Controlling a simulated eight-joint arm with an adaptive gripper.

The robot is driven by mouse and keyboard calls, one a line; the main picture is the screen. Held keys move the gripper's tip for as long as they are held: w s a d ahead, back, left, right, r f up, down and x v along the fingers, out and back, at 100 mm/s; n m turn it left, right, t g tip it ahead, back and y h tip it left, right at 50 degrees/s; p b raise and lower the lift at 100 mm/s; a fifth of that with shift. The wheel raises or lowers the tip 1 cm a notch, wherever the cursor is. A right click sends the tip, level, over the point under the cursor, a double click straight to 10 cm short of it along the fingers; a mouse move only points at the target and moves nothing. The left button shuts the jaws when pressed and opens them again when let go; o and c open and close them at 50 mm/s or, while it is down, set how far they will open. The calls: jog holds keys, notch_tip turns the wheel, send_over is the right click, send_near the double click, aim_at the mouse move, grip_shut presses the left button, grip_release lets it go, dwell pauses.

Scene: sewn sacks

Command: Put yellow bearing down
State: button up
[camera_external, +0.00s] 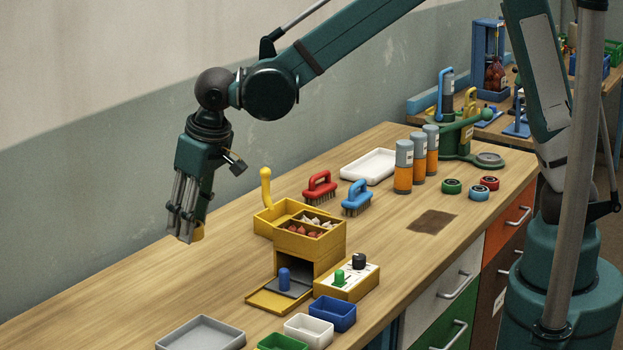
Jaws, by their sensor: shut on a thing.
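My gripper (190,232) points down over the left part of the wooden bench, left of the yellow box. It is shut on a small yellow piece, the yellow bearing (198,233), which shows only partly between and behind the fingers. The bearing appears close to the bench top (120,290); I cannot tell whether it touches. Green, red and blue bearings (452,186) (489,183) (479,193) lie together on the bench at the right.
A yellow box (310,243) with a yellow lever (266,186) stands right of my gripper. Grey, green, white and blue trays (200,334) (283,342) (308,330) (332,314) sit at the front. Brushes (320,186) and orange-grey cylinders (403,168) stand farther right. Bench around my gripper is clear.

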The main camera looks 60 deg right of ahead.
notch_tip(320, 180, down, 6)
dwell(0.5)
jog(key=shift+f, duration=3.15)
jog(key=shift+f+b, duration=0.35)
jog(key=shift+f, duration=1.5)
jog(key=shift+f, duration=0.15)
jog(key=o, duration=1.1)
